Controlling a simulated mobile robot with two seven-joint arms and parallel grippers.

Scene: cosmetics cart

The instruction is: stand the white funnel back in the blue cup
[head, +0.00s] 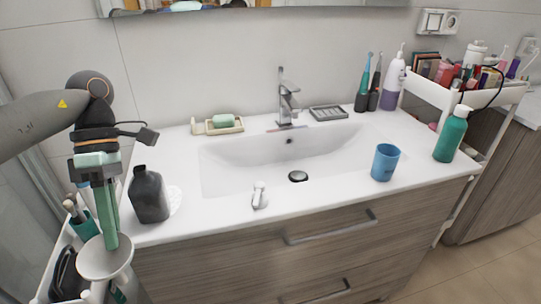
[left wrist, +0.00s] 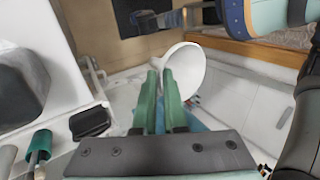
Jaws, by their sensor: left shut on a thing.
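The white funnel (head: 105,262) is at the lower left of the head view, low at the counter's left side. My left gripper (head: 110,243) points down and its green fingers are shut on the funnel. The left wrist view shows the funnel's wide white mouth (left wrist: 186,66) just beyond the fingertips (left wrist: 163,77). The blue cup (head: 384,163) stands upright on the counter, right of the basin and far from the gripper. The cup's inside is mostly hidden. My right gripper is not in view.
A dark bottle (head: 149,196) stands on the counter close to my left gripper. A small white item (head: 260,196) lies at the basin's front edge. A teal pump bottle (head: 452,136) stands right of the cup. The faucet (head: 286,98) rises behind the basin.

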